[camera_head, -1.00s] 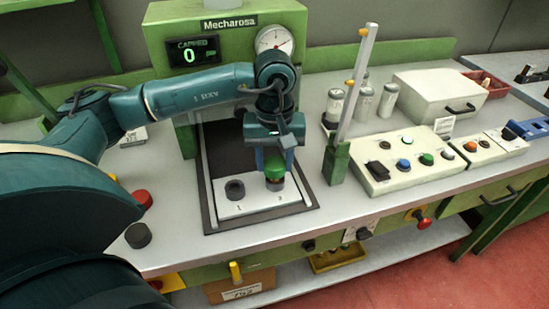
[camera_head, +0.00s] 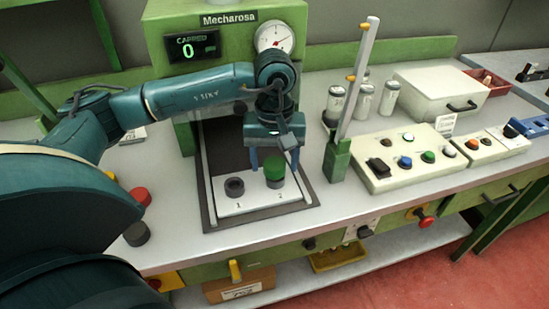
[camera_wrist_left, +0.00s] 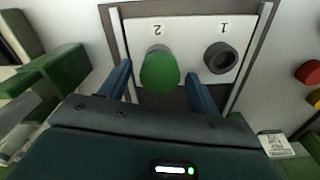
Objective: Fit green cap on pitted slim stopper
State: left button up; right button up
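The green cap (camera_head: 274,167) sits at position 2 of the white plate (camera_head: 257,205); it also shows in the left wrist view (camera_wrist_left: 160,72). My left gripper (camera_head: 275,164) is open, pointing down, with one finger on each side of the cap. In the left wrist view its blue fingers (camera_wrist_left: 158,76) stand apart with gaps to the cap. My right gripper is not in view.
Position 1 holds a dark ring-shaped holder (camera_head: 235,187), empty inside. A red cap (camera_head: 141,196) and a dark grey cap (camera_head: 137,234) stand at the left edge. A green-based upright post (camera_head: 337,160) and a button panel (camera_head: 405,158) stand right of the plate. The counter reads 0.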

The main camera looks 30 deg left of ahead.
aim_at(274, 164)
pick_arm(q)
jog(key=shift+o, duration=0.5)
jog(key=shift+w+r, duration=0.1)
jog(key=shift+r, duration=0.65)
notch_tip(274, 164, up, 12)
jog(key=shift+f, duration=0.15)
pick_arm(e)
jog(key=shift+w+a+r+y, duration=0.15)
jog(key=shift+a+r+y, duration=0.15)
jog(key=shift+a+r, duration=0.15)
pick_arm(q)
jog(key=shift+s+f, duration=0.1)
jog(key=shift+s, duration=0.1)
